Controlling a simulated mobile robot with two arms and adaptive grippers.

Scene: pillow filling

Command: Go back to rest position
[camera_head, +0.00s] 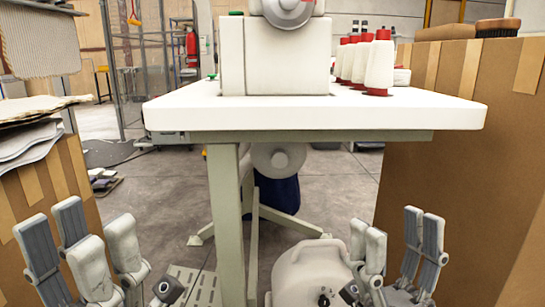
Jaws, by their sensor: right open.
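My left gripper (79,226) is at the lower left, in front of the cardboard box there. Its fingers point up and stand apart, with nothing seen between them. My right gripper (394,228) is at the lower right, in front of the large cardboard box. Its fingers also point up, spread apart and empty. Both grippers show below the level of the white tabletop (310,113), one on each side of the table's leg. The bases of both grippers are partly cut off by the bottom edge.
A white sewing machine (275,55) and red-and-white thread cones (379,66) stand on the tabletop. A left box (72,165) bears stacked sheets (28,140). A right box (450,190) bears a brush (498,28). A white rounded machine (312,272) sits on the floor between the grippers.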

